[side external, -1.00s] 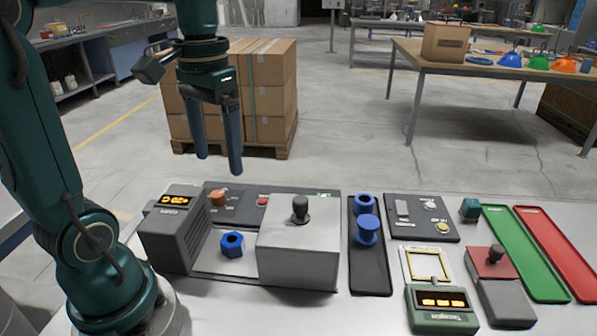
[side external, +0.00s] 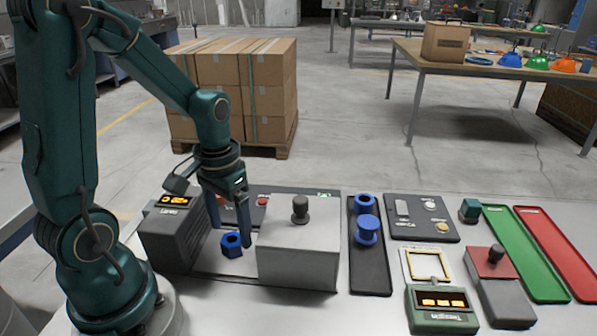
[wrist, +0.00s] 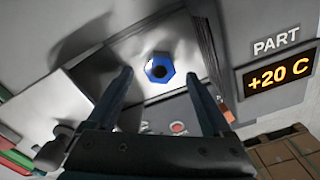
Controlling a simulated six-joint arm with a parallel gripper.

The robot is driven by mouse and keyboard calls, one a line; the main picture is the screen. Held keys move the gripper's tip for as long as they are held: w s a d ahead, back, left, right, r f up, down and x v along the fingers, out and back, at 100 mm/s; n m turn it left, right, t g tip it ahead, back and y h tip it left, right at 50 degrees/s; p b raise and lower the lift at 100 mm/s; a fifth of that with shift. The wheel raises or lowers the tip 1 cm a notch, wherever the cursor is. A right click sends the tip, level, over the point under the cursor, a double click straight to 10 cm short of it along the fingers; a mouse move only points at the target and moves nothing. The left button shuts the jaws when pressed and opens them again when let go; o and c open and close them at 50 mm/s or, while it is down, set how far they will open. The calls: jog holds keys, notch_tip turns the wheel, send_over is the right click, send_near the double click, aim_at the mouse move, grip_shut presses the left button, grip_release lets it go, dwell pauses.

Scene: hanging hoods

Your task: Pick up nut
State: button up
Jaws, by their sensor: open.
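The blue hexagonal nut (side external: 231,245) lies on the light plate between the dark display box and the grey block. In the wrist view the nut (wrist: 159,68) sits on the plate with its dark hole facing me, beyond and between the fingertips. My gripper (side external: 231,229) is open and points down close to the nut. In the wrist view my gripper's two fingers (wrist: 157,80) stand apart with nothing between them. I cannot tell the exact height of the fingertips above the nut.
The display box (side external: 173,237) stands left of the nut. The grey block (side external: 299,255) with a black knob stands close on the right. A dark tray (side external: 370,276) with blue parts, a green tray (side external: 525,252) and a red tray (side external: 556,252) lie further right.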

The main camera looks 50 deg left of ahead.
jog(key=shift+f, duration=1.25)
grip_shut()
jog(key=shift+r, duration=0.1)
